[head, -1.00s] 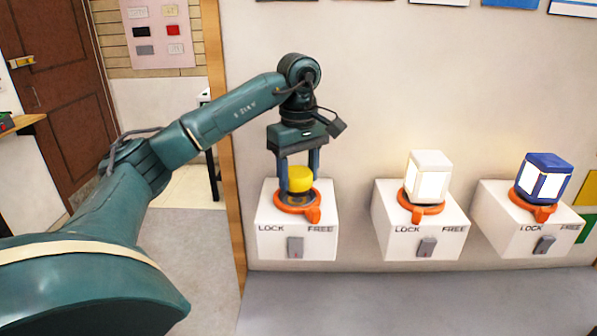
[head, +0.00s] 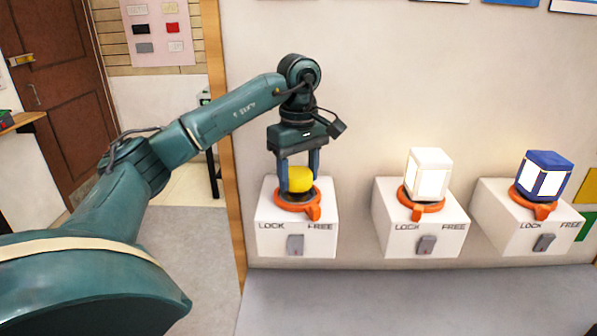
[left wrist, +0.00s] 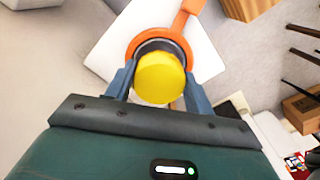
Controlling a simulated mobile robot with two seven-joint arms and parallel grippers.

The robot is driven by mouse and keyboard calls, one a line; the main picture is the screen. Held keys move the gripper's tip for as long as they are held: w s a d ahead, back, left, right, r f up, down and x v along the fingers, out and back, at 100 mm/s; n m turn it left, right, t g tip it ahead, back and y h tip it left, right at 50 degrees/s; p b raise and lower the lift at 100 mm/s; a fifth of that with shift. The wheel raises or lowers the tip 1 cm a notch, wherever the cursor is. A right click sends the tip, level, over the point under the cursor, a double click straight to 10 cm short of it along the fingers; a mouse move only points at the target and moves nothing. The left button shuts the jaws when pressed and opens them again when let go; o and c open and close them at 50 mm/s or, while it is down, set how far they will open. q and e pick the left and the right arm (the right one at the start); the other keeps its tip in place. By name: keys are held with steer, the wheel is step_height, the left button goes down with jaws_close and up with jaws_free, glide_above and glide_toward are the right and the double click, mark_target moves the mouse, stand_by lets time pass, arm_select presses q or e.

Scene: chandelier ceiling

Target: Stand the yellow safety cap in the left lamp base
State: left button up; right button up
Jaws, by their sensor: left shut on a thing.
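The yellow safety cap (head: 299,180) is upright at the left lamp base (head: 270,212), a white box with an orange ring (head: 297,206) on top. My left gripper (head: 299,174) points down from above and is shut on the cap, one finger on each side. In the left wrist view the cap (left wrist: 160,78) sits between the fingers (left wrist: 160,88), over the dark socket inside the orange ring. I cannot tell whether the cap is fully seated. The orange ring's lever points toward the FREE side at the front. My right gripper is not in view.
Two more white bases stand to the right, one with a lit white lamp (head: 428,174) and one with a blue lamp (head: 543,176). Each base has a grey switch on its front. A wall stands close behind; the grey surface in front is clear.

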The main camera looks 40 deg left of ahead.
arm_select(q)
steer(key=shift+f+b, duration=0.4)
steer(key=shift+f, duration=0.3)
steer(key=o, duration=1)
steer(key=shift+o, duration=0.2)
step_height(320, 180, up, 13)
steer(key=p, duration=0.1)
steer(key=shift+r, duration=0.1)
